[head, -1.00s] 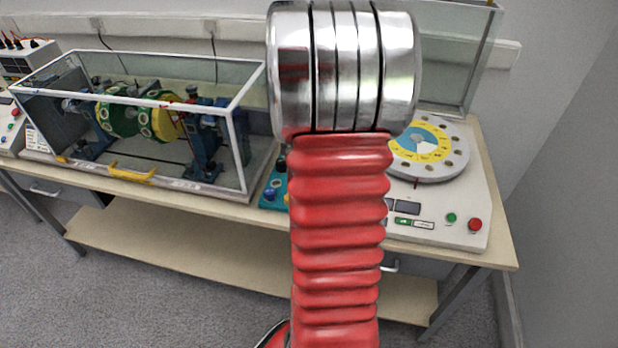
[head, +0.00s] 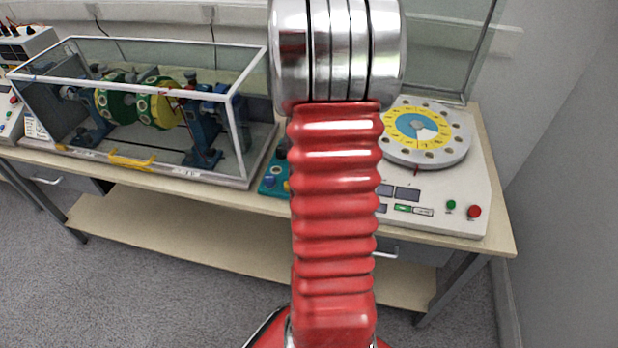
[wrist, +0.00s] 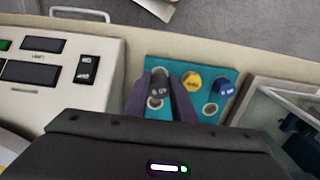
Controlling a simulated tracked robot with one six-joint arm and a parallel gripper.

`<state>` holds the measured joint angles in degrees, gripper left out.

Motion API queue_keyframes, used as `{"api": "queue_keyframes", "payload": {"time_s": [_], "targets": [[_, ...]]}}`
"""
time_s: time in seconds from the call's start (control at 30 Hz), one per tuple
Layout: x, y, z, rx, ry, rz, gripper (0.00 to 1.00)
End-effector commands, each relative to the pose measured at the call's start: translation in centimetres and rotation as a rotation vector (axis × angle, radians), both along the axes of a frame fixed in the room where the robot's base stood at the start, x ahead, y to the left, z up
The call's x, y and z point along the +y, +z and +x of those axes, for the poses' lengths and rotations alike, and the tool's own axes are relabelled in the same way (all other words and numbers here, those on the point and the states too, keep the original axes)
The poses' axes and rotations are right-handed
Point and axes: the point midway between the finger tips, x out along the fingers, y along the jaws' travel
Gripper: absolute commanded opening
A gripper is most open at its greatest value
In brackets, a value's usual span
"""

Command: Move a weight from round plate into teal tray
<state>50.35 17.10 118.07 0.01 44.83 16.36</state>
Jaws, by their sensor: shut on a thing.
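The wrist view shows my gripper (wrist: 161,84) with its two dark fingers shut on a dark weight (wrist: 165,94). They are over the left part of the teal tray (wrist: 190,65); I cannot tell whether the weight touches it. A yellow weight (wrist: 194,82) and a blue weight (wrist: 223,86) stand in the tray to the right, apart from the fingers. Round metal-rimmed sockets show beside them. In the head view my arm hides the gripper and part of the teal tray (head: 264,190). The round plate (head: 455,154), with a ring of holes, is at right.
A glass-walled case (head: 240,135) with a rotor stands left of the tray. A white console (head: 460,185) with displays and buttons carries the plate. Another glass panel (head: 450,60) stands behind the plate. The bench edge runs along the front of the tray.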

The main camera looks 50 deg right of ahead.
Motion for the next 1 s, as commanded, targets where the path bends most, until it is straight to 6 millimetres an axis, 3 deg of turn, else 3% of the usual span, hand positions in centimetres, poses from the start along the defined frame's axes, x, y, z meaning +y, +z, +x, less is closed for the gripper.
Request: {"api": "queue_keyframes", "payload": {"time_s": [1.0], "targets": [[0.12, -0.56, -0.14, 0.000, -0.001, 0.001, 0.02]]}}
